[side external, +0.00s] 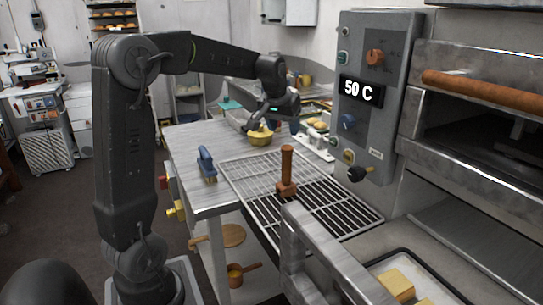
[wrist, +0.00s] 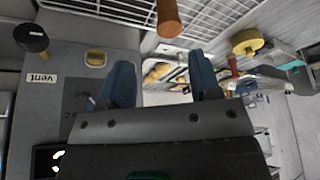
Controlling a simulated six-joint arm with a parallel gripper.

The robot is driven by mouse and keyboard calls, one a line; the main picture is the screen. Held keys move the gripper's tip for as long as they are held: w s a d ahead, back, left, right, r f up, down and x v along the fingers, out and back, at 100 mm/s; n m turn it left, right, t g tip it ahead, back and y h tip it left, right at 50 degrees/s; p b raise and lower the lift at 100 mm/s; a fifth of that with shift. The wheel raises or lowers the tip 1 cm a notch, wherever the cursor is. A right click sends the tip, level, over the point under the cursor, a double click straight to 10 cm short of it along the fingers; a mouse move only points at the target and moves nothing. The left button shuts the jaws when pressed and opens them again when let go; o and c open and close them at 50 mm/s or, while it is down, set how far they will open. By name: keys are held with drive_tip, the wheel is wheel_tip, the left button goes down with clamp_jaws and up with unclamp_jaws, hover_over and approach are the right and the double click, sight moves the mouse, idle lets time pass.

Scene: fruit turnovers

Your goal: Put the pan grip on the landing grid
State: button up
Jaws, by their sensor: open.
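A blue-handled tool (side external: 207,164) lies on the table at left. The grey control panel (side external: 372,95) and oven (side external: 480,110) bound the right. A metal bar handle (side external: 300,240) is in front.

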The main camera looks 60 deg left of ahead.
drive_tip(key=s+d+r+m+t+h, duration=0.1)
drive_tip(key=s+d+m, duration=0.1)
drive_tip(key=s+d, duration=0.35)
drive_tip(key=s+d+r+m, duration=0.1)
drive_tip(key=s+d, duration=0.1)
drive_tip(key=d, duration=0.6)
drive_tip(key=s+d+f+m+h, duration=0.1)
drive_tip(key=s+d+f+m, duration=0.2)
drive_tip(key=s+d, duration=0.7)
drive_tip(key=s+f, duration=0.1)
drive_tip(key=s, duration=0.1)
drive_tip(key=shift+s+d+f+m+t+h, duration=0.25)
drive_tip(key=shift+s+f+m+t+h, duration=0.05)
drive_tip(key=shift+s+f+m+t, duration=0.1)
